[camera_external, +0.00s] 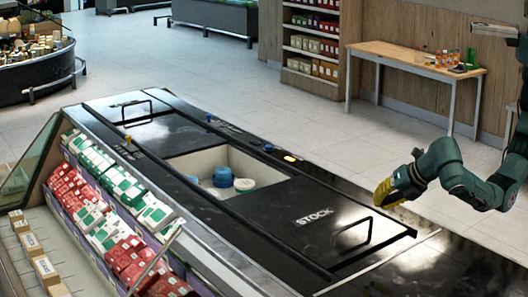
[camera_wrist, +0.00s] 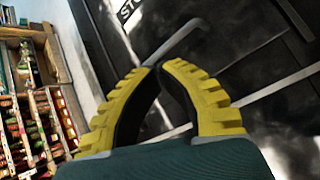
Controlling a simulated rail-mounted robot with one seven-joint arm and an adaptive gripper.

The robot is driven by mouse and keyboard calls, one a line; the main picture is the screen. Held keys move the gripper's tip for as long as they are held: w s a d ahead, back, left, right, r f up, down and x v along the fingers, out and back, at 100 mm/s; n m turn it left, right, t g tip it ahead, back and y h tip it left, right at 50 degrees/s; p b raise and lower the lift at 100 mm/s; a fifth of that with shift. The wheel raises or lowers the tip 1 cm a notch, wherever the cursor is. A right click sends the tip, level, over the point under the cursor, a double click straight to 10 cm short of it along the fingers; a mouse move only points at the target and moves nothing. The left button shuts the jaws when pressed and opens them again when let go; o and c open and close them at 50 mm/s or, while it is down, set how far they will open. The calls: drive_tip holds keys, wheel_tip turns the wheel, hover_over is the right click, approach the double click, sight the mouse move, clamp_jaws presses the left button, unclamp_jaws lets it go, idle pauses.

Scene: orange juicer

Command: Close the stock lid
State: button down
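The stock lid (camera_external: 300,212) is a black sliding panel marked STOCK on the right part of the counter. Its bent handle (camera_external: 353,237) stands near its right end; the handle also shows beyond my fingertips in the wrist view (camera_wrist: 187,40). Left of the lid is an open bin (camera_external: 205,160) with blue and white round tubs (camera_external: 224,178) inside. My gripper (camera_external: 383,191), with yellow fingers, hangs above and right of the handle, apart from it in the external view. In the wrist view its fingertips (camera_wrist: 160,66) nearly meet, with nothing visibly held.
A second black panel (camera_external: 150,125) with a handle covers the counter's left part. Red, green and white packs (camera_external: 115,190) fill the sloped shelf in front. Behind are a stocked shelf (camera_external: 312,45) and a wooden table (camera_external: 400,56). The floor between is clear.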

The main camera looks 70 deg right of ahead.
drive_tip(key=s+a+f+n+h, duration=0.3)
drive_tip(key=s+a+n, duration=0.15)
drive_tip(key=s, duration=0.35)
drive_tip(key=shift+n, duration=0.45)
drive_tip(key=x, duration=1)
drive_tip(key=shift+d+p, duration=0.3)
drive_tip(key=shift+w+d+r+p, duration=0.15)
drive_tip(key=shift+w+d, duration=0.25)
drive_tip(key=shift+w, duration=0.2)
drive_tip(key=shift+w+d+p, duration=0.2)
drive_tip(key=shift+w+d, duration=0.15)
drive_tip(key=shift+w, duration=0.2)
drive_tip(key=shift+w+d+r+p, duration=0.15)
drive_tip(key=shift+w+d, duration=0.25)
drive_tip(key=shift+w, duration=0.2)
drive_tip(key=shift+f, duration=0.15)
